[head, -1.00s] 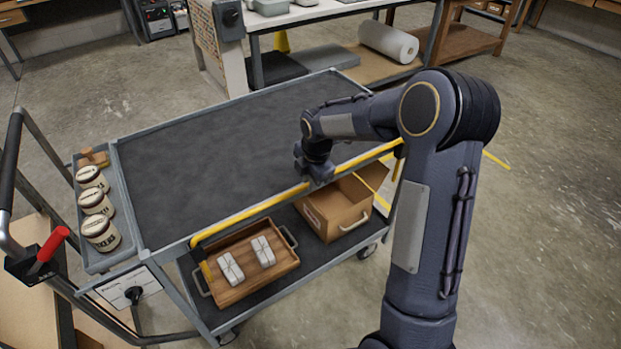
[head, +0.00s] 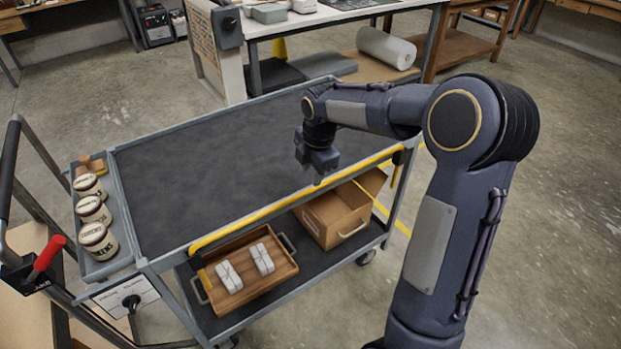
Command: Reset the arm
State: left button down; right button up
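My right arm rises from the lower right and bends over toward the cart. My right gripper (head: 318,172) hangs at the near edge of the cart's grey top (head: 215,165), close to the yellow rail (head: 270,208). Its fingers point down and look small and dark, so I cannot tell whether they are open or shut. I see nothing hanging from it. My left arm and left gripper are out of the picture.
On the cart's lower shelf are a wooden tray (head: 222,300) with two white tied bundles and an open cardboard box (head: 335,220). Several lidded jars (head: 94,210) stand in the left side tray. A workbench (head: 300,20) stands behind. Floor to the right is clear.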

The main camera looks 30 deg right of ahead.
jog(key=shift+s+r, duration=0.15)
jog(key=shift+r, duration=0.15)
jog(key=s+a+r+m+t+y, duration=0.1)
jog(key=s+a+r+m, duration=0.15)
jog(key=s+m, duration=0.4)
jog(key=s+a+r+m+t+y, duration=0.15)
jog(key=s+r+m, duration=0.25)
jog(key=s, duration=0.5)
jog(key=s+a+f+m, duration=0.1)
jog(key=s+a+m, duration=0.2)
jog(key=s+m, duration=0.2)
jog(key=s+a+f+m+y+p, duration=0.1)
jog(key=s+a+m, duration=0.2)
jog(key=s+m, duration=0.2)
jog(key=shift+s+t, duration=0.45)
jog(key=shift+s, duration=0.3)
